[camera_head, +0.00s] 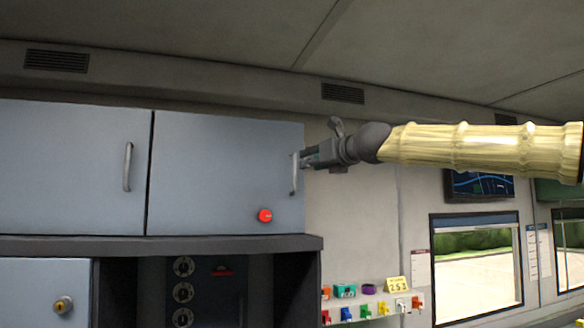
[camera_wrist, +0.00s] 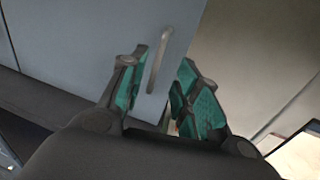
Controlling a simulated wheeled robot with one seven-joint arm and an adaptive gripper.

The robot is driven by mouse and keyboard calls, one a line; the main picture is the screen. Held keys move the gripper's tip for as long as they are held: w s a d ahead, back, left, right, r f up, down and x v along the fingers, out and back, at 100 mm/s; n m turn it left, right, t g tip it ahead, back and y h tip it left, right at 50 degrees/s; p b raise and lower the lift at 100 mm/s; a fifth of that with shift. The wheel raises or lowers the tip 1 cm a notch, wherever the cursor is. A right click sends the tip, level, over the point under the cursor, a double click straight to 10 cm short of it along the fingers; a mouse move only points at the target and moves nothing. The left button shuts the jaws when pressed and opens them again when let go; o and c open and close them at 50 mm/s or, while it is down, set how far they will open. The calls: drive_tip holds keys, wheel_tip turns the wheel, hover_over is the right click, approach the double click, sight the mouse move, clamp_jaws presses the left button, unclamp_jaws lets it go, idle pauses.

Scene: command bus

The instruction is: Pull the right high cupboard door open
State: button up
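The right high cupboard door (camera_head: 215,165) is a flat grey-blue panel and looks shut. Its upright metal handle (camera_head: 294,175) is near its right edge. In the wrist view, the handle (camera_wrist: 159,60) appears between my two green-padded fingers, toward the left one. The door (camera_wrist: 85,45) fills the left and middle there, and its edge runs between the fingers. My gripper (camera_head: 308,158) reaches in from the right, at the handle's upper part. It is open in the wrist view (camera_wrist: 163,88). I cannot tell whether a finger touches the handle.
The left cupboard door (camera_head: 70,165) with its own handle (camera_head: 128,167) is shut beside it. A red button (camera_head: 265,216) shows low on the right door. A dark shelf ledge (camera_head: 200,245) runs below. Wall space to the right is bare down to small coloured items (camera_head: 367,311).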

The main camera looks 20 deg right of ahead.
sight(295, 165)
drive_tip(key=p+x, duration=0.3)
drive_tip(key=x, duration=0.6)
drive_tip(key=shift+w+a, duration=0.1)
drive_tip(key=shift+w, duration=0.5)
drive_tip(key=shift+s, duration=0.1)
drive_tip(key=shift+c, duration=0.7)
clamp_jaws()
